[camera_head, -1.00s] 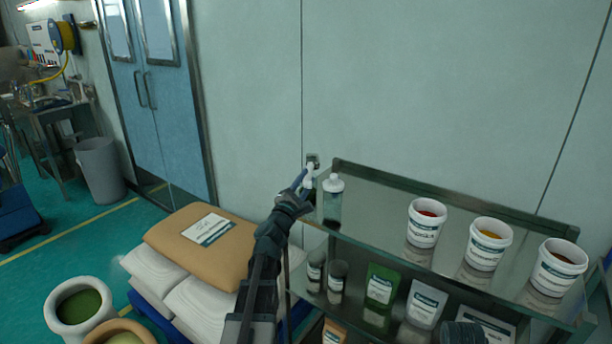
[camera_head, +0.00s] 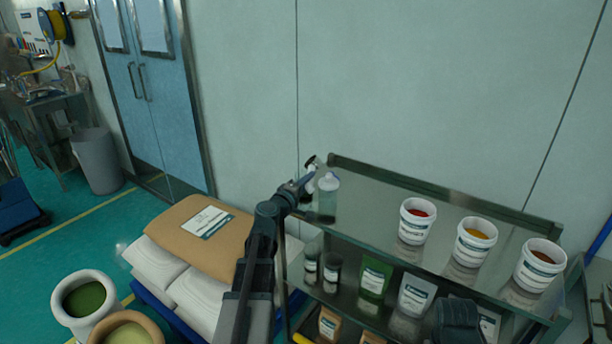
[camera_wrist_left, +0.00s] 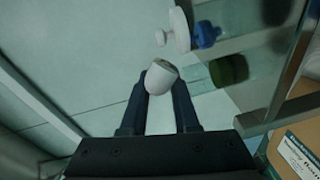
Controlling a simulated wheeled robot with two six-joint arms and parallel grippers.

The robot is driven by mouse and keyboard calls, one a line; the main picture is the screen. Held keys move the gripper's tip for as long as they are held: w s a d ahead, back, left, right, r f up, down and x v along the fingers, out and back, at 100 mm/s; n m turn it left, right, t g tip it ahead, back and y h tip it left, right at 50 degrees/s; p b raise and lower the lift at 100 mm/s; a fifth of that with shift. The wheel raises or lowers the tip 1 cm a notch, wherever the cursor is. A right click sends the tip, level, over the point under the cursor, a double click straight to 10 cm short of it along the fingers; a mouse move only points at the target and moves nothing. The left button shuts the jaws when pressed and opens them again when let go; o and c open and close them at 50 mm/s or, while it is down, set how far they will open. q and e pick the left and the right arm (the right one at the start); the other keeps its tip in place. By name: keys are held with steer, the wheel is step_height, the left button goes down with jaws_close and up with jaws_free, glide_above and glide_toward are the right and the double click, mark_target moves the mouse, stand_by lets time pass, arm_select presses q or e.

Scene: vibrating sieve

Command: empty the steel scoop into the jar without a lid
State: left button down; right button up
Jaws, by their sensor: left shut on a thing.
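My left gripper (camera_head: 306,184) is at the left end of the shelf's top, with its arm coming up from below. In the left wrist view the gripper (camera_wrist_left: 162,92) is shut on a white rounded thing (camera_wrist_left: 161,76) with a grey-brown end. I cannot tell whether this is part of the steel scoop. A clear jar-like container with a white top (camera_head: 328,184) stands just right of the gripper. I cannot make out a jar without a lid. My right gripper's fingers do not show.
Three white tubs, red (camera_head: 417,224), yellow (camera_head: 475,245) and brown (camera_head: 540,268), stand along the shelf top. Packets (camera_head: 374,278) and small dark jars (camera_head: 332,272) sit below. Sacks (camera_head: 180,275) lie left of my arm. The wall (camera_head: 420,90) is close behind.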

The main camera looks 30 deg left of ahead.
arm_select(q)
steer(key=r+m+p, duration=0.1)
steer(key=p, duration=0.1)
steer(key=m+g+p, duration=0.1)
steer(key=m+p, duration=0.1)
steer(key=shift+w+d+r+y, duration=0.2)
steer(key=shift+d+r+y, duration=0.1)
steer(key=shift+d+r, duration=0.1)
steer(key=r+m+p, duration=0.1)
steer(key=r+p, duration=0.1)
steer(key=r+m+g+y+p, duration=0.1)
steer(key=r+p, duration=0.1)
steer(key=p, duration=0.1)
steer(key=d+r+m+g+p, duration=0.1)
steer(key=p, duration=0.2)
steer(key=shift+w+r+m+y, duration=0.25)
steer(key=shift+r+m+y, duration=0.05)
steer(key=shift+r+m, duration=0.1)
steer(key=shift+d, duration=0.1)
steer(key=shift+f, duration=0.1)
